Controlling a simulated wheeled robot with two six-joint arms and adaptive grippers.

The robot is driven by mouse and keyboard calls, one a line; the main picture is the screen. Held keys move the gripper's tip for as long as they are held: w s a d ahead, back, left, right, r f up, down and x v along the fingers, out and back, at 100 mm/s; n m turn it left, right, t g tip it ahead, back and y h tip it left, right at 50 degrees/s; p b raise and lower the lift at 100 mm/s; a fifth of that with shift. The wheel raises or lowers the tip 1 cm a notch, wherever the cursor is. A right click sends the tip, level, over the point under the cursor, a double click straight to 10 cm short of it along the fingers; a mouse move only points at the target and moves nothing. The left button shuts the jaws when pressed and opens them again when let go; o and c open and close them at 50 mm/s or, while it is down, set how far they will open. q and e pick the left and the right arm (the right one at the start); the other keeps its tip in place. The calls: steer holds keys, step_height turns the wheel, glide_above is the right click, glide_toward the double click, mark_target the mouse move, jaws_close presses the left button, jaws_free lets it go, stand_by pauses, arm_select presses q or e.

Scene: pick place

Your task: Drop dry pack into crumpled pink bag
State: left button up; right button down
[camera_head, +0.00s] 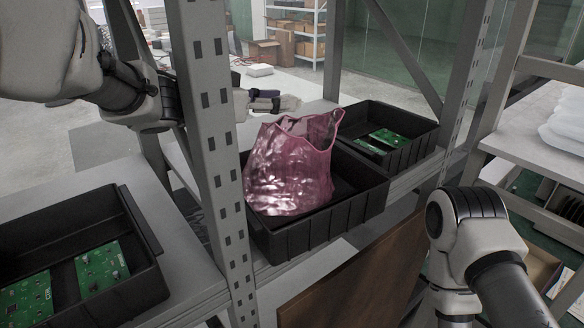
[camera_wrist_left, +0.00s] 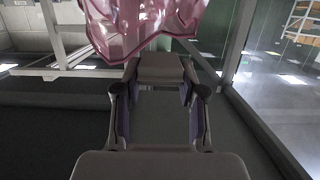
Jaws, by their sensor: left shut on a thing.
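The crumpled pink bag (camera_head: 290,165) stands open at the top in a black bin on the shelf. It also shows at the top of the left wrist view (camera_wrist_left: 140,25). My left gripper (camera_head: 268,101) is behind the shelf upright, above and beyond the bag. It is shut on a small pale pack (camera_head: 291,103), which shows as a grey block between the fingertips in the left wrist view (camera_wrist_left: 160,69). The pack looks apart from the bag. My right arm is at the lower right, its gripper out of frame.
The bag's black bin (camera_head: 318,229) sits between a bin with green circuit boards (camera_head: 425,128) and another such bin (camera_head: 135,225) at left. A grey perforated upright (camera_head: 208,110) stands between my left forearm and the bag. A brown panel (camera_head: 355,280) is below.

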arm_select(q)
steer(key=o, duration=0.8)
steer(key=shift+s+a+r, duration=0.2)
steer(key=shift+s+r, duration=0.25)
steer(key=shift+s, duration=0.35)
steer(key=shift+o, duration=0.2)
steer(key=shift+s+a+r, duration=0.1)
steer(key=shift+s, duration=0.1)
steer(key=shift+w+f, duration=0.25)
steer(key=shift+w, duration=0.25)
steer(key=v, duration=1.2)
steer(key=shift+s, duration=0.3)
arm_select(e)
steer(key=shift+s+a+r, duration=0.1)
steer(key=shift+s+r, duration=0.1)
steer(key=shift+s, duration=0.15)
